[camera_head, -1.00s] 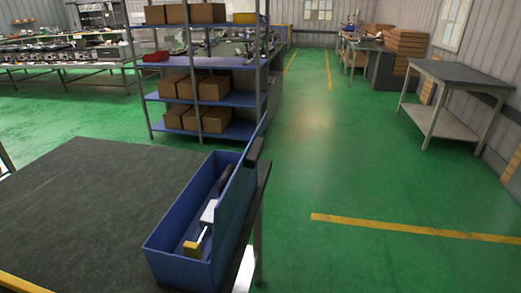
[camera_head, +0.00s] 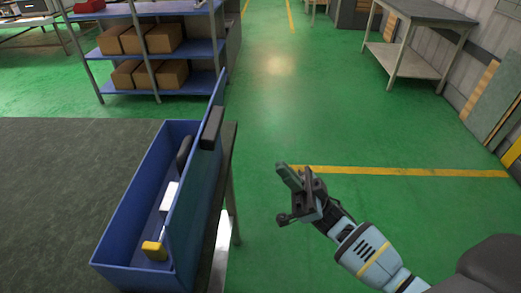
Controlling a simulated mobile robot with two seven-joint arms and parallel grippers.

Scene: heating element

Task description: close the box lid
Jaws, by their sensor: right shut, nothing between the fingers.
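A long blue box (camera_head: 126,214) stands on the right edge of the dark table. Its blue lid (camera_head: 197,187) is open and stands upright along the box's right side, with a dark block-shaped piece (camera_head: 211,128) on its outer face. Inside the box lie a yellow-and-white item (camera_head: 155,249) and a dark item (camera_head: 184,152). My right gripper (camera_head: 285,175) is shut and empty, out over the floor to the right of the lid and apart from it. My left gripper is not in view.
The dark table (camera_head: 60,180) has a bare top left of the box. A blue shelf rack (camera_head: 150,90) with cardboard boxes stands behind. A grey workbench (camera_head: 425,12) is at the far right. The green floor right of the table is open.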

